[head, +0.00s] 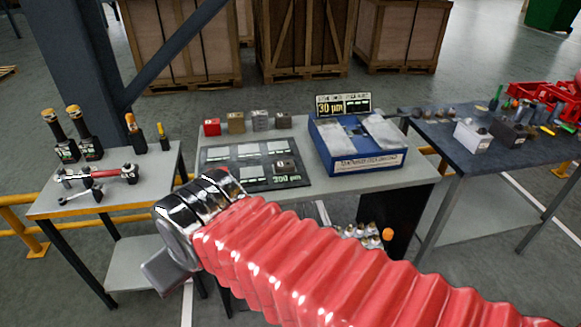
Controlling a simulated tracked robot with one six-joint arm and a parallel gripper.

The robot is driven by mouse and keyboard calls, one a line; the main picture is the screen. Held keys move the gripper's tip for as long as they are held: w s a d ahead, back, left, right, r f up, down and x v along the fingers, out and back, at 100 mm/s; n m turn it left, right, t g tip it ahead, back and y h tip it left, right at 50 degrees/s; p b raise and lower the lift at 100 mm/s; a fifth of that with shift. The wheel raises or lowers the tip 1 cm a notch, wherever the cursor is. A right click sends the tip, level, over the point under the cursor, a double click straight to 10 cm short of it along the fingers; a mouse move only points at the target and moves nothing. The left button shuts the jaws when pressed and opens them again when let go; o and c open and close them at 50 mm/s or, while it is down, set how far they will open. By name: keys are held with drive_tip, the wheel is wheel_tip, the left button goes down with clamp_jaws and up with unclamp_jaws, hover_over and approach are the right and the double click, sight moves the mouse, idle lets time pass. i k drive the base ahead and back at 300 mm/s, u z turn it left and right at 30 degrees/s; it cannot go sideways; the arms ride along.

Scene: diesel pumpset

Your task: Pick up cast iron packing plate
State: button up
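A row of small blocks stands at the back of the middle table: a red block (212,127), a brass-coloured block (236,122), a light grey block (260,121) and a darker grey block (283,120). Another dark grey block (285,167) sits on the dark mat (217,158) near the "200 µm" mark. I cannot tell for certain which is the cast iron packing plate. My gripper (165,278) is at the lower left, in front of the middle table and apart from the blocks. Its fingers are mostly hidden or seen edge-on.
A blue box (360,162) with pale pads stands right of the mat, before a "30 µm" sign (343,105). The left table (150,182) holds bottles and tools. Gaps separate the tables.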

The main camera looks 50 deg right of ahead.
sight(288, 165)
drive_tip(key=z, duration=0.8)
drive_tip(key=i, duration=1)
drive_tip(key=u, duration=0.05)
